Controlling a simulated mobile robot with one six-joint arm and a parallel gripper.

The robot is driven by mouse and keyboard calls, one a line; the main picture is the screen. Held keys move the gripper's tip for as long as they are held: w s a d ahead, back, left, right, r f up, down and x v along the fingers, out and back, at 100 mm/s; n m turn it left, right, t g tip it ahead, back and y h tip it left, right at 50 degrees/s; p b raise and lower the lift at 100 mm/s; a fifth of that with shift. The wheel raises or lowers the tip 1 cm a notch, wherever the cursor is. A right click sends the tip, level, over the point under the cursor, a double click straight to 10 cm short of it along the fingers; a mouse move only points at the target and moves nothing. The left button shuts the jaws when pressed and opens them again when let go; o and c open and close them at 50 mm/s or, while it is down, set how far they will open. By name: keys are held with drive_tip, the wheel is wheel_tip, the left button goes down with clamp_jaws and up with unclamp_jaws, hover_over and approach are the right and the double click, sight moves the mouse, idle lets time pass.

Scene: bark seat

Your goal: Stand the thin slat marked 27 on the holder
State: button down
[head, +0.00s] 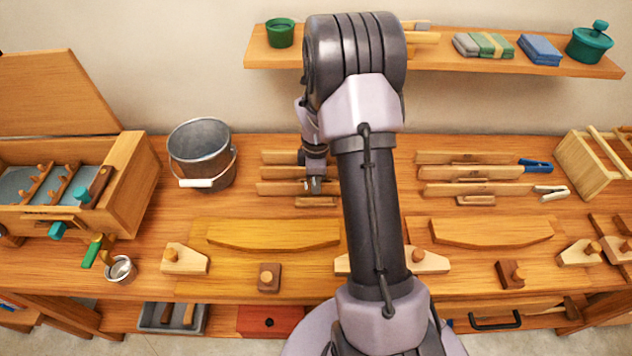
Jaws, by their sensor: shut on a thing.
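Several thin wooden slats stand on edge in low wooden holders on the bench. In the left group, the front slat (280,189) runs under my gripper (314,186), with a small holder block (316,202) in front of it. My gripper points down and is shut on a slat there, seemingly this front one. Two more slats (278,172) stand just behind it. My arm hides the right ends of this group. The right group has similar slats (465,189) on a holder (475,201). No number 27 can be read on any slat.
A metal bucket (202,155) stands left of the slats, beside an open wooden toolbox (130,180). Curved boards (273,234) and (492,231) lie in front. Blue (536,166) and white (551,192) clamps sit at the right slats. A shelf (480,62) hangs behind.

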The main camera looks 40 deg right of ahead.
drive_tip(key=shift+f, duration=0.3)
drive_tip(key=c, duration=1.5)
unclamp_jaws()
drive_tip(key=shift+o, duration=0.2)
wheel_tip(320, 180, up, 11)
drive_tip(key=p, duration=0.8)
drive_tip(key=shift+p, duration=0.3)
